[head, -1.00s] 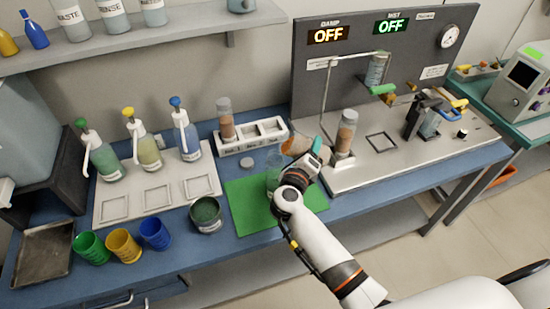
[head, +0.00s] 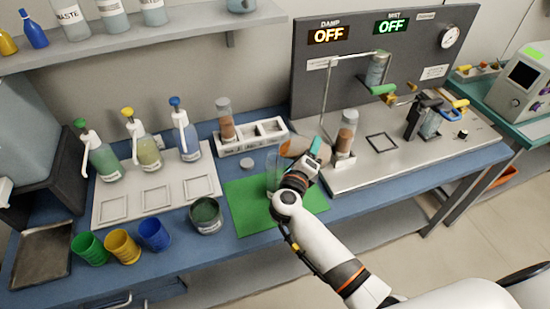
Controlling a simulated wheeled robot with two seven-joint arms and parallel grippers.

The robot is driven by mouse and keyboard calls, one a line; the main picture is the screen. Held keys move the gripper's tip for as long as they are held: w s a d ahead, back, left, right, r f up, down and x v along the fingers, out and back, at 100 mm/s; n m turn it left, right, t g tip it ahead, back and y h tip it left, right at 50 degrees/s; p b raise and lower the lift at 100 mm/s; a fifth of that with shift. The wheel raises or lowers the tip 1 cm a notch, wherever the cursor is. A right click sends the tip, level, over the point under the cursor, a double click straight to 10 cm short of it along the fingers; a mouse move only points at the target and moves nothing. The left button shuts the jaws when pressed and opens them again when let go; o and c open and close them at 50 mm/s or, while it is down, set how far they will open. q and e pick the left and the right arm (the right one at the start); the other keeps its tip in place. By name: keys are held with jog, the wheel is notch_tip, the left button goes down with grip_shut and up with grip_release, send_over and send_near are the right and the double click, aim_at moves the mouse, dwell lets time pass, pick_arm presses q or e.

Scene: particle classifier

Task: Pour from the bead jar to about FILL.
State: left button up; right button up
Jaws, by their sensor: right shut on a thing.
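My right gripper (head: 307,163) is shut on the bead jar (head: 292,148), a clear jar with brown beads. The jar is tilted far over, its mouth end to the left, above the green mat (head: 247,210). A clear container (head: 272,168) stands on the mat just left of the gripper, below the jar's mouth end. The gripper and wrist hide part of it. I cannot make out a FILL mark or the bead level in it. My left gripper is not in view.
A grey lid (head: 247,164) lies behind the mat. A white rack (head: 255,140) holds another brown-filled jar (head: 226,125). A similar jar (head: 345,138) stands on the steel plate (head: 415,150) close to my gripper. A dark green bowl (head: 206,217) sits left of the mat.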

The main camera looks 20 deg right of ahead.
aim_at(301, 150)
jog(key=shift+r+n, duration=0.6)
jog(key=shift+n, duration=0.2)
dwell(1.0)
jog(key=shift+w+a+r+n+t+h+p, duration=0.15)
jog(key=shift+a+r+n+t+h+p, duration=0.2)
jog(key=shift+r+n+p, duration=0.35)
dwell(1.9)
jog(key=shift+a+r+n+t+p, duration=0.15)
jog(key=shift+r+n+t+p, duration=0.15)
jog(key=shift+n, duration=0.25)
jog(key=shift+a+r+n+t+p, duration=0.15)
jog(key=shift+n+p, duration=0.25)
jog(key=shift+n, duration=0.15)
dwell(2.5)
